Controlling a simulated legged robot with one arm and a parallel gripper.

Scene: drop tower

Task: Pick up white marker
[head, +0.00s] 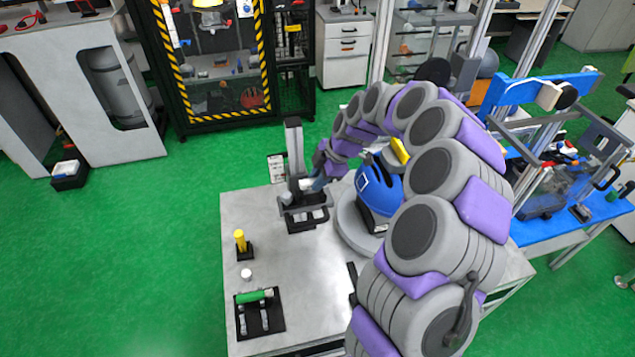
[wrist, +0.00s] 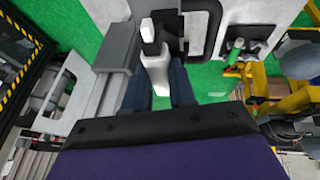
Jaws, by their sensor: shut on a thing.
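The white marker (wrist: 155,68) is upright in the wrist picture, between the two dark blue fingers of my gripper (wrist: 158,85). My gripper is shut on it. The marker's top end reaches past the fingertips towards a grey and black stand. In the head view my gripper (head: 317,184) is at this stand (head: 294,150) on the grey table, and a small white part (head: 305,184) shows at the fingertips. Whether the marker still touches the stand I cannot tell.
A blue rounded object (head: 377,190) sits on a grey round base right of my gripper. The table's middle front is clear.

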